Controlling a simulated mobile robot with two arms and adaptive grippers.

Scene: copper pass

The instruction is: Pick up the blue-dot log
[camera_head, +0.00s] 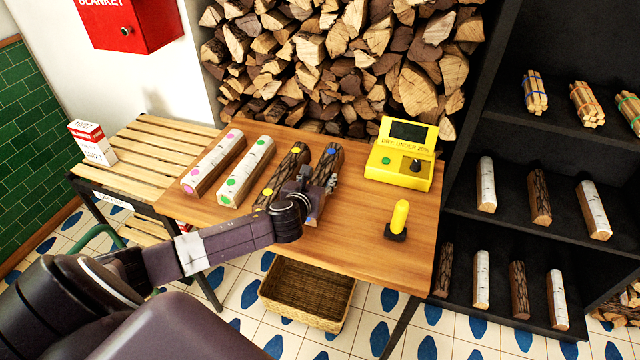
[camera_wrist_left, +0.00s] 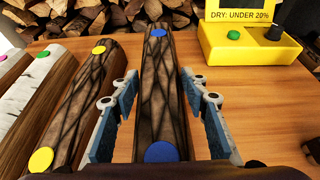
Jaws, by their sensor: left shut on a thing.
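The blue-dot log (camera_head: 325,167) is a dark-barked log with blue dots, the rightmost of the row of logs on the wooden table. In the left wrist view the blue-dot log (camera_wrist_left: 160,95) runs away from me between the fingers. My left gripper (camera_head: 312,185) is at the log's near part, with its fingers on either side, shut on it. The gripper also shows in the left wrist view (camera_wrist_left: 160,125). In the head view the gripper hides part of the log. I cannot tell if the log is off the table. My right gripper is not in view.
The yellow-dot log (camera_head: 286,173) lies close on the left, then the green-dot log (camera_head: 246,170) and pink-dot log (camera_head: 213,164). A yellow meter (camera_head: 400,168) and a yellow-handled tool (camera_head: 399,217) are to the right. The table (camera_head: 365,240) is bare at its front right.

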